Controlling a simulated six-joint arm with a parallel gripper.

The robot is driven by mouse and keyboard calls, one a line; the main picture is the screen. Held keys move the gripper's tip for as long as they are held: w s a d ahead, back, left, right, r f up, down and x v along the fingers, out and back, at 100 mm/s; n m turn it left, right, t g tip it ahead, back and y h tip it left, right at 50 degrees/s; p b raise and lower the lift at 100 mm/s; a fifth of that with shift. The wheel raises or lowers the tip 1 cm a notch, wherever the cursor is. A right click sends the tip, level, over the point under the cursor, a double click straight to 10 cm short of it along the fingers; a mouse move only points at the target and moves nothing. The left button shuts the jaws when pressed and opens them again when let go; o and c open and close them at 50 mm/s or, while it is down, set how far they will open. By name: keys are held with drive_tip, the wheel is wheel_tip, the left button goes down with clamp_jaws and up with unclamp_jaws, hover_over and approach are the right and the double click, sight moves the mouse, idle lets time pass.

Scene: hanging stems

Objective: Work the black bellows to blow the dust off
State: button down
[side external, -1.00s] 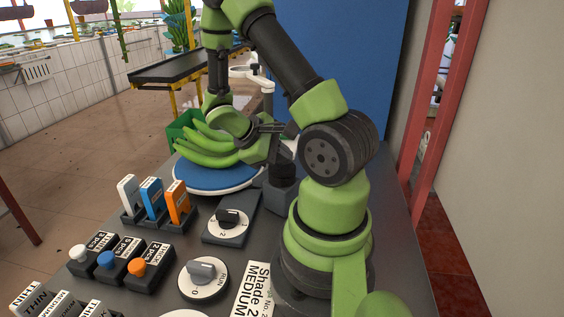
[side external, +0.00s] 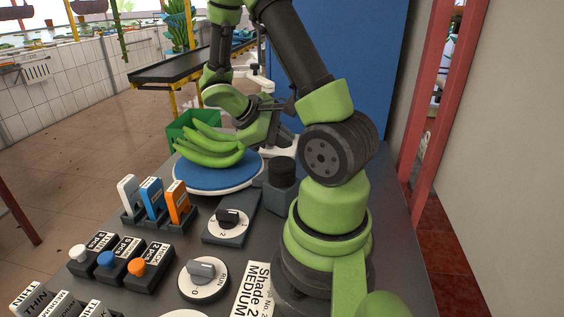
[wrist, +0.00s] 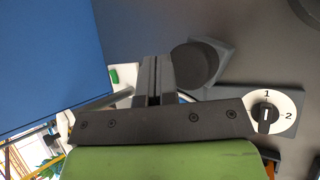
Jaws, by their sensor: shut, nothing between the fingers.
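The black bellows (side external: 283,172) is a short dark cylinder on a grey block beside the turntable. It also shows in the wrist view (wrist: 194,64), just right of the fingers. My gripper (side external: 284,106) is above the bellows in the side view, apart from it. In the wrist view my gripper (wrist: 152,78) has its dark fingers together with nothing between them. A bunch of green bananas (side external: 208,148) lies on the blue-topped round turntable (side external: 216,180). Dust is too small to tell.
A dial (side external: 228,221) marked with numbers stands in front of the bellows; another dial (side external: 203,275) is nearer. Coloured holders (side external: 152,200) and buttons (side external: 106,259) line the left. A green crate (side external: 190,127) and a blue panel (side external: 355,75) are behind.

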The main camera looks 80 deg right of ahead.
sight(282, 164)
drive_tip(key=shift+r, duration=1.6)
drive_tip(key=w+a+r+t+y, duration=0.1)
drive_tip(key=a+r+t+y, duration=0.1)
drive_tip(key=a+r+t, duration=0.2)
drive_tip(key=w+a+r+m+t+y, duration=0.1)
drive_tip(key=a+r+t+y, duration=0.2)
drive_tip(key=a, duration=0.7)
drive_tip(key=w+a+r+m+t+y, duration=0.1)
drive_tip(key=w+a+r+t+y, duration=0.1)
drive_tip(key=a+r+t, duration=0.3)
drive_tip(key=a+t, duration=0.2)
drive_tip(key=shift+a+t, duration=0.3)
drive_tip(key=shift+a, duration=0.05)
